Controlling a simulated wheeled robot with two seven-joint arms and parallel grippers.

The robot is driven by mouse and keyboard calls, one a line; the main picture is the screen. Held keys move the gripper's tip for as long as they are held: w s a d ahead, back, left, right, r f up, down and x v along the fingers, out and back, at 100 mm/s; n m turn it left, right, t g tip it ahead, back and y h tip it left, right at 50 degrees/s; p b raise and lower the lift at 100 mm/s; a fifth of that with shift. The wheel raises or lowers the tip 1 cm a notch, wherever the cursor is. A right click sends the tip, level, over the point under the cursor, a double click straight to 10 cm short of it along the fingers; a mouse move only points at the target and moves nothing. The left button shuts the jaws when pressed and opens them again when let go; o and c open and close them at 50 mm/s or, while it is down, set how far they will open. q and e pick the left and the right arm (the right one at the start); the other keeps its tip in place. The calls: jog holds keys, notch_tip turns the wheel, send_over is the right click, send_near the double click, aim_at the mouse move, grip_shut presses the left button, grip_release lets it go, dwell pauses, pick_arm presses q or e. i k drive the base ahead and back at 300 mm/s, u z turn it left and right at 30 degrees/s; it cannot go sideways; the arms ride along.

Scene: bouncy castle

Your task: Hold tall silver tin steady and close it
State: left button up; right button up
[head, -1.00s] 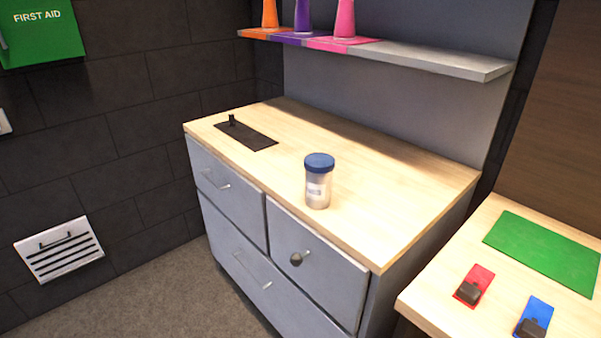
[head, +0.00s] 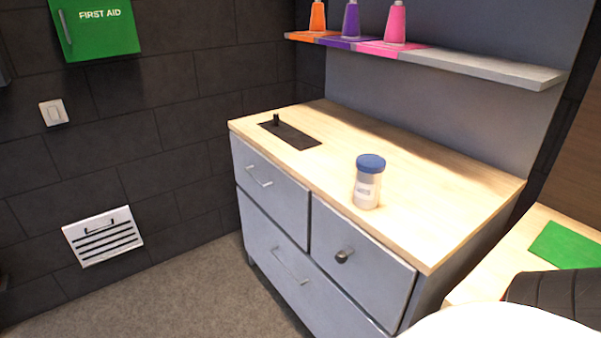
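The tall silver tin (head: 366,191) stands upright on the wooden top of a grey drawer cabinet, close to its front edge. It has a pale label on its side. A blue lid (head: 370,163) sits on top of it and looks slightly tilted; I cannot tell whether it is fully pressed down. Neither of my grippers shows. A white and black part of my own body fills the lower right corner.
The cabinet top (head: 440,185) is clear around the tin. A dark plate (head: 290,135) with a small upright knob lies at its left. A shelf (head: 480,66) holds orange, purple and pink bottles. A second counter with a green mat (head: 568,248) stands at right.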

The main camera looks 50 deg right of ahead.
aim_at(367, 187)
jog(key=u, duration=0.05)
jog(key=i, duration=2.6)
jog(key=z, duration=4.05)
